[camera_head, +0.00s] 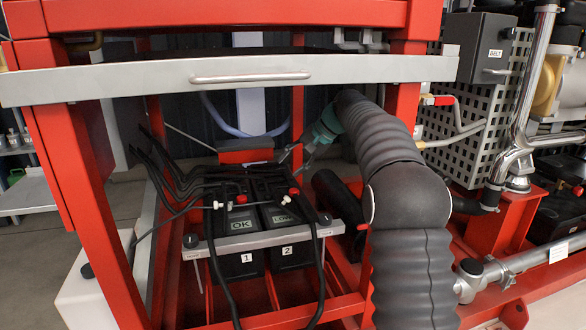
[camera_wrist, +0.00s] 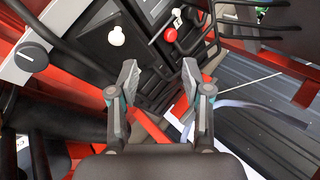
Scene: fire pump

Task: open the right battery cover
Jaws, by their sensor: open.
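Two black batteries sit side by side inside the red frame. The left battery (camera_head: 240,245) is marked 1 and reads OK. The right battery (camera_head: 288,236) is marked 2 and reads what looks like LOW. A red terminal piece (camera_head: 294,191) shows on the right battery, and a red knob (camera_wrist: 170,34) shows in the wrist view. I cannot clearly make out a separate cover. My gripper (camera_head: 300,151) is behind and above the right battery, apart from it. In the wrist view my gripper (camera_wrist: 160,72) is open, with nothing between its fingers.
A grey bar (camera_head: 262,239) crosses the battery fronts. Black cables (camera_head: 165,170) run along the left and down the front. A grey drawer-like panel with a handle (camera_head: 250,78) spans above. Red posts (camera_head: 403,105) flank the opening.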

